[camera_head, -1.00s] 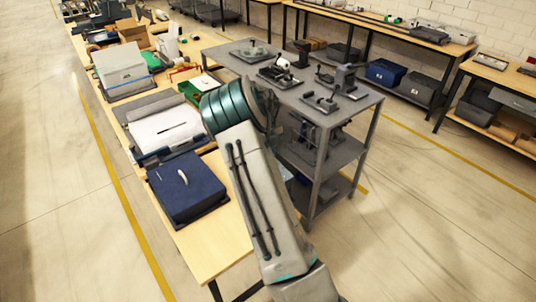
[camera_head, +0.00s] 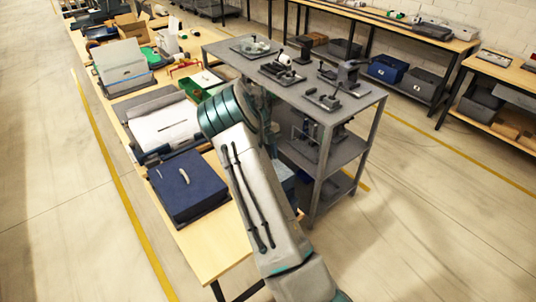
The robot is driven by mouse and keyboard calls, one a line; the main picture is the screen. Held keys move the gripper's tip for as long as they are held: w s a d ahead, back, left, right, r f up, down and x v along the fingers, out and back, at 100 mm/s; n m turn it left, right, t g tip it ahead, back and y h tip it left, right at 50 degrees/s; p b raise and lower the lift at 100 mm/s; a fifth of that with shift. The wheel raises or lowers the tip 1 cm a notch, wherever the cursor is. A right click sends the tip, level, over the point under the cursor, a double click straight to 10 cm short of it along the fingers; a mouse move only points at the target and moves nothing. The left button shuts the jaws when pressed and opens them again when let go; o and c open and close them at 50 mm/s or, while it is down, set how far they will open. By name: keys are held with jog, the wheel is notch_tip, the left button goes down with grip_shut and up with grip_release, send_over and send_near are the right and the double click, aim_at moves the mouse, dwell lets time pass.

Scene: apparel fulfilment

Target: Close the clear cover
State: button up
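A small see-through, glassy piece (camera_head: 255,46) sits on a dark base at the far left end of the grey table (camera_head: 352,112). It may be the clear cover; it is too small to tell how it is hinged or how far it stands open. My arm rises from the bottom of the picture and bends at a teal ribbed joint in front of the table's near left side. My gripper is not visible; the far part of my arm is hidden behind the nearer link.
Small fixtures with dark bases (camera_head: 322,98) stand on the grey table. A wooden bench at left holds a navy box (camera_head: 188,188), a grey case with a white panel (camera_head: 165,127) and a green tray (camera_head: 199,84). Open floor lies at right and far left.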

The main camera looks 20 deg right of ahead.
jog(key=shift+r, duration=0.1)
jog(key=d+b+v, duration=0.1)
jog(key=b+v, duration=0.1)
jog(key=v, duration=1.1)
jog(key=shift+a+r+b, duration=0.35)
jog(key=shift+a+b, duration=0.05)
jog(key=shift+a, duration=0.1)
